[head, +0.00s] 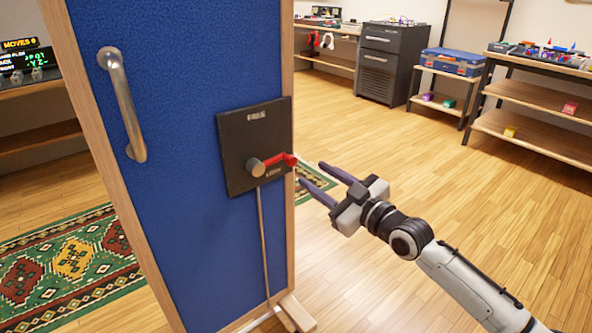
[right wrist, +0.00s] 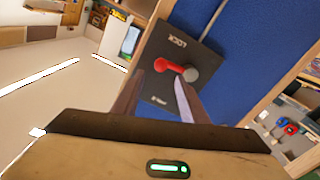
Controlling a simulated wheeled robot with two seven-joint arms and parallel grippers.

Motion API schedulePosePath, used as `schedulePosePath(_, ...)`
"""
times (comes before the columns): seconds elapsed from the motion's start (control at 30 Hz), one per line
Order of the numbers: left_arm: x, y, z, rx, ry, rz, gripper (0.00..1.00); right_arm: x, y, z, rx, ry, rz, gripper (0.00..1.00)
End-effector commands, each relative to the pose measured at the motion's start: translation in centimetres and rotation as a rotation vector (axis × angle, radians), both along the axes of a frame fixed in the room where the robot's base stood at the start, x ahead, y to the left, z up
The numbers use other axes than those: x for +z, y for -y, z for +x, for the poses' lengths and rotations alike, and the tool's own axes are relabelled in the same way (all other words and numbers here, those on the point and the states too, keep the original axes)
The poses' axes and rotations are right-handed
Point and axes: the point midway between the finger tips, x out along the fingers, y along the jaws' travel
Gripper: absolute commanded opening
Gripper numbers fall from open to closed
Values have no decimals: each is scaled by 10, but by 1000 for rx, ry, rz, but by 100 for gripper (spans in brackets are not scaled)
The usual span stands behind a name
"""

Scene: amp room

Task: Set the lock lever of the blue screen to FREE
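The blue screen (head: 190,230) stands upright in a wooden frame. A black lock plate (head: 235,135) is on its face near the right edge; it also shows in the right wrist view (right wrist: 205,60). A red lever (head: 280,162) points right from a grey round hub (head: 256,167), between the plate's upper and lower labels. In the right wrist view one label reads LOCK; the other is too small to read surely. My right gripper (head: 312,175) is open and empty, just right of the lever. In the wrist view the lever tip (right wrist: 161,65) appears between its fingertips (right wrist: 160,78), apparently untouched. My left gripper is out of view.
A metal handle (head: 128,115) sticks out on the screen's left. A rod (head: 265,250) runs down from the hub to the screen's wooden foot (head: 298,314). A patterned rug (head: 70,258) lies behind the screen. Shelves (head: 535,98) stand at the back right; the floor before them is clear.

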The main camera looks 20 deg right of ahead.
Motion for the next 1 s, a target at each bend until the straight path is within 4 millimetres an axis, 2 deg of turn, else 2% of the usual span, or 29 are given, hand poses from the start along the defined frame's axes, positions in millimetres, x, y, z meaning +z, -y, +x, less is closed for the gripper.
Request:
schedulePosePath(0.2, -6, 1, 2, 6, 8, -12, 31, -1, -15, 40, 0, 1, 3, 40)
schedulePosePath(0.4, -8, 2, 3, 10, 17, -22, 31, -1, -25, 67, 1, 0, 1, 40)
schedulePosePath(0.6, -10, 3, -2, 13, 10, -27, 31, 0, -29, 78, 1, -2, 1, 40)
schedulePosePath(0.83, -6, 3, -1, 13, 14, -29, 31, 0, -30, 78, 1, -2, 1, 40)
schedulePosePath(0.87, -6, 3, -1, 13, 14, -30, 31, 0, -30, 78, 1, -2, 1, 38)
schedulePosePath(1.0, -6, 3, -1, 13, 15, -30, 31, 0, -29, 78, 1, -2, 1, 14)
